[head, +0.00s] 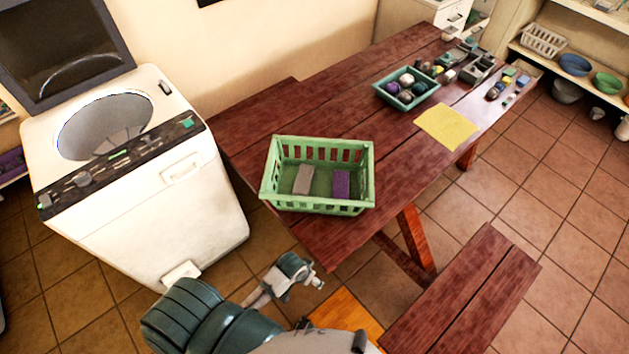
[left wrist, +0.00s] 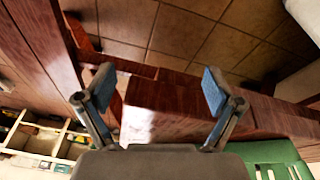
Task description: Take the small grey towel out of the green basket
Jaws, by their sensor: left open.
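The green basket (head: 367,175) stands on the near end of the dark red wooden table, with slatted sides and an open top. The small grey towel (head: 303,179) lies folded flat on the basket floor, left of the folded purple towel (head: 341,184). My left gripper (head: 312,281) is below the basket in the head view, off the table's near edge and apart from the basket. In the left wrist view the left gripper (left wrist: 157,85) has its fingers wide apart with nothing between them. A part of the basket (left wrist: 275,152) shows there at bottom right. My right gripper is not in view.
A white washing machine (head: 205,210) with its lid up stands left of the table (head: 320,235). A bench (head: 460,295) is at lower right. A green tray (head: 432,93) of balled items, a yellow cloth (head: 447,126) and small objects occupy the table's far end.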

